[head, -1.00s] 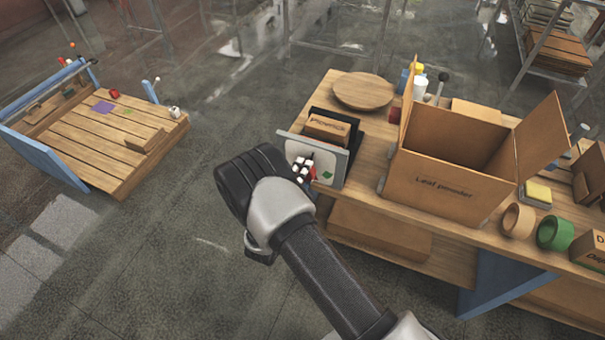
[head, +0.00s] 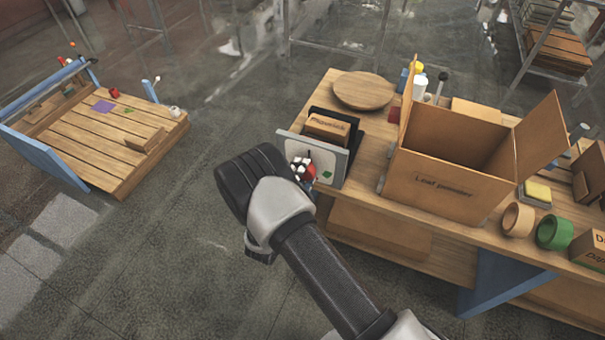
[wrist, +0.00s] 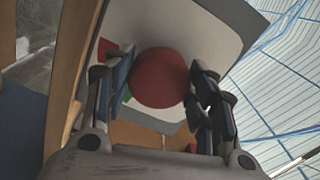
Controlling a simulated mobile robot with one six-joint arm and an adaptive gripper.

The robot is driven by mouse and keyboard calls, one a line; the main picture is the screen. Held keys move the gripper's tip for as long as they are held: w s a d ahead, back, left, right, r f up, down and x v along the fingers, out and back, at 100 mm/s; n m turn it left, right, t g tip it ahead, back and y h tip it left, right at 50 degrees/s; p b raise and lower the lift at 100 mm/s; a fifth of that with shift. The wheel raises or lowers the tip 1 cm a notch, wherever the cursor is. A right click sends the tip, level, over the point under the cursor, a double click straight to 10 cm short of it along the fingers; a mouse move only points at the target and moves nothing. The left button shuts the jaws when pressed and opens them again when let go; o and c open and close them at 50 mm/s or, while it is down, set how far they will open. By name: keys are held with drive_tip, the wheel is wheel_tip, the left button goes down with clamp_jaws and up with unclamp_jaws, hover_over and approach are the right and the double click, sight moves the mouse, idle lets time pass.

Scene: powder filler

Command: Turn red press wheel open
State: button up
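The red press wheel (wrist: 160,78) shows as a round red disc in front of a pale panel (wrist: 200,35) in the wrist view. My gripper (wrist: 162,85) faces it with its fingers spread, one on each side of the disc. I cannot tell whether the fingertips touch its rim. In the head view, part of the red wheel (head: 309,173) shows at the grey-framed panel (head: 338,162) on the table's left end. My gripper (head: 301,171) is in front of it, with its fingertips small and partly hidden behind my wrist.
A labelled brown box (head: 327,126) sits behind the panel. An open "Leaf powder" carton (head: 440,190) stands to its right, and a round wooden board (head: 363,90) lies behind. The floor left of the table is clear up to a low wooden platform (head: 95,140).

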drive_tip(key=o, duration=0.5)
drive_tip(key=shift+c, duration=0.2)
drive_tip(key=shift+s, duration=0.15)
drive_tip(key=v, duration=1.1)
drive_tip(key=shift+s+a, duration=0.15)
drive_tip(key=shift+s, duration=0.25)
